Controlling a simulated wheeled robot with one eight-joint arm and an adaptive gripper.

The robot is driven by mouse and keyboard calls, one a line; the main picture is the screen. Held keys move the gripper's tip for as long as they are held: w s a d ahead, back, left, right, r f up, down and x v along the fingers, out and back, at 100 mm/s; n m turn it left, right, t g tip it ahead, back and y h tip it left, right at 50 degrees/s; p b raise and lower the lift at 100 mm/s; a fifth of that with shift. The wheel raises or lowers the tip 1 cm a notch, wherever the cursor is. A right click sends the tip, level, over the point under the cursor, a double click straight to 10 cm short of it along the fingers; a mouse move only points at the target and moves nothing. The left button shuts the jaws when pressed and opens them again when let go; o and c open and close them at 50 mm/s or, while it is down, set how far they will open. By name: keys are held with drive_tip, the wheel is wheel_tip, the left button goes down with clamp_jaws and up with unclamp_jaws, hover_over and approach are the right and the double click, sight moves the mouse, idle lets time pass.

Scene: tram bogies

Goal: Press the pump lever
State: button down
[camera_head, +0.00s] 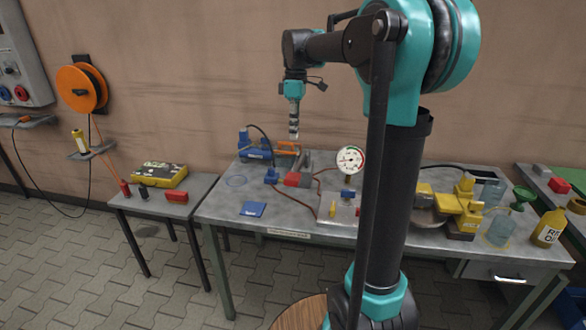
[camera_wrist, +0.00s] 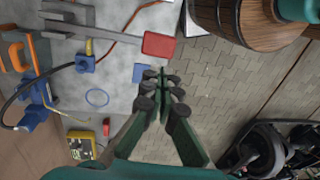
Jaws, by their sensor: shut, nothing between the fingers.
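The pump lever is a grey bar with a red end pad (camera_head: 292,179), low over the workbench. In the wrist view the red pad (camera_wrist: 159,44) ends a long grey bar (camera_wrist: 112,33). A blue pump-like body (camera_head: 256,152) lies behind it, towards the wall. My gripper (camera_head: 294,136) points down above the bench, over the lever area and clear of it. In the wrist view my gripper (camera_wrist: 163,78) has its fingertips together and empty. They appear just beside the red pad in the picture; the height gap cannot be judged there.
A round gauge (camera_head: 351,160) stands right of the lever. A blue card (camera_head: 253,209) lies near the bench's front edge. A yellow machine (camera_head: 455,208), a green funnel (camera_head: 523,195) and bottles stand at the right. A side table (camera_head: 150,206) holds a yellow case (camera_head: 160,175).

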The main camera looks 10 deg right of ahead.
sight(293, 176)
drive_tip(key=f, duration=0.4)
drive_tip(key=s+f, duration=0.1)
drive_tip(key=f, duration=0.7)
drive_tip(key=shift+s+a+f, duration=0.1)
drive_tip(key=shift+s+a, duration=0.2)
drive_tip(key=shift+f, duration=0.1)
drive_tip(key=shift+s+a+f+t, duration=0.1)
drive_tip(key=shift+s+f+t, duration=0.2)
drive_tip(key=shift+f, duration=0.15)
drive_tip(key=f+t, duration=0.1)
drive_tip(key=f, duration=0.2)
drive_tip(key=f+t+h, duration=0.1)
drive_tip(key=f+t, duration=0.1)
drive_tip(key=f, duration=0.1)
drive_tip(key=f+t+h, duration=0.1)
drive_tip(key=f, duration=0.2)
drive_tip(key=shift+s+a+f+t, duration=0.1)
drive_tip(key=shift+s+f+t, duration=0.15)
drive_tip(key=shift+f+t, duration=0.15)
drive_tip(key=shift+s+f, duration=0.1)
